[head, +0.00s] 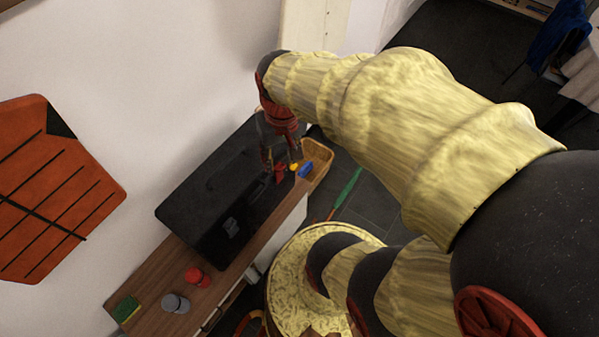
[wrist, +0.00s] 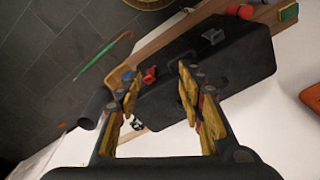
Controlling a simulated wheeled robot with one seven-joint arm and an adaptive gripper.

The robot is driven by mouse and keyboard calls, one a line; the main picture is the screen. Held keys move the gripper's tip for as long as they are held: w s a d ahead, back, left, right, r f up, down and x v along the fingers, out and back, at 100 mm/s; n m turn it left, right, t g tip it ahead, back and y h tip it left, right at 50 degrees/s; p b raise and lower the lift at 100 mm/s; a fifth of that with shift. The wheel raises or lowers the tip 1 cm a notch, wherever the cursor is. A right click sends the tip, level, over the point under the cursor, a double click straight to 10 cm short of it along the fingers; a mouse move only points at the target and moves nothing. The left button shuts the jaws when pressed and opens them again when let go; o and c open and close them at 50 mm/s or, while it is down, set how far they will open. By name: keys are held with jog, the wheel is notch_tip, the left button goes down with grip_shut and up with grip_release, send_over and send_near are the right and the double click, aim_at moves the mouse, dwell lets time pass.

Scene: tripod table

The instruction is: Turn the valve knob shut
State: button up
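A small red piece that looks like the valve knob (head: 280,173) shows at the right end of the black case in the head view. In the wrist view the red knob (wrist: 150,75) lies beyond the fingertips, between them in the picture. My gripper (wrist: 160,82) is open, with its two yellow-padded fingers apart and nothing between them. In the head view my gripper (head: 277,158) hangs over the case's right end, close to the red piece. Whether a fingertip touches it, and which way the knob is turned, I cannot tell.
The black case (head: 205,205) lies on a wooden bench (head: 150,285) against the white wall. A blue piece (head: 306,169) and wicker basket (head: 322,163) are close to my gripper. A red can (head: 197,277), grey can (head: 175,303) and green sponge (head: 126,309) stand at the near end.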

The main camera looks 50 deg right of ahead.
jog(key=shift+o, duration=0.5)
jog(key=s+d+f+m+g+y+b, duration=0.1)
jog(key=s+d+f+m+y, duration=0.1)
jog(key=f, duration=0.6)
jog(key=shift+d+f+m+g+y, duration=0.2)
jog(key=shift+d+m+g+y, duration=0.15)
jog(key=shift+d+m, duration=0.35)
jog(key=m+t+h+b, duration=0.1)
jog(key=m+t+b, duration=0.4)
jog(key=m+t, duration=1.75)
send_near(293, 166)
jog(key=w+r+m+g+b, duration=0.2)
jog(key=w+r+m+g, duration=0.1)
jog(key=w, duration=0.3)
jog(key=shift+m+g, duration=0.35)
jog(key=shift+g, duration=0.15)
jog(key=shift+w+a, duration=0.1)
jog(key=shift+c, duration=0.2)
